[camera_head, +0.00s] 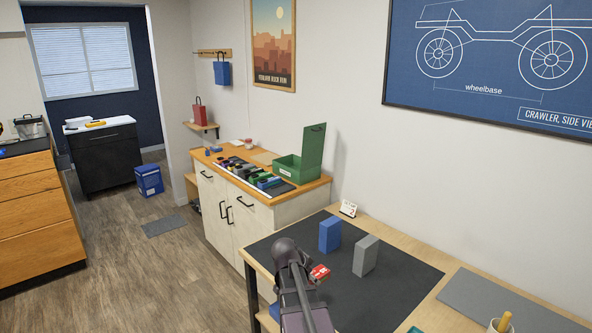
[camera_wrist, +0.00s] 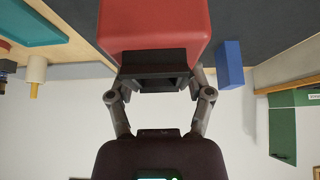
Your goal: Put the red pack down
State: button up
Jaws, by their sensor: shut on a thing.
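The red pack (camera_head: 320,272) has a white marking and is at the end of my arm, over the near left part of the dark mat (camera_head: 400,283) on the table. My gripper (camera_wrist: 160,82) is shut on the red pack, whose red side (camera_wrist: 155,28) fills the top middle of the wrist view. In the head view my arm covers part of the pack. I cannot tell whether its underside touches the mat.
A blue block (camera_head: 329,236) and a grey block (camera_head: 365,256) stand upright on the mat beyond the pack. The mat's right part is clear.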

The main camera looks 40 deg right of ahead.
notch_tip(320, 180, up, 16)
jog(key=p, duration=1.4)
jog(key=shift+f, duration=0.1)
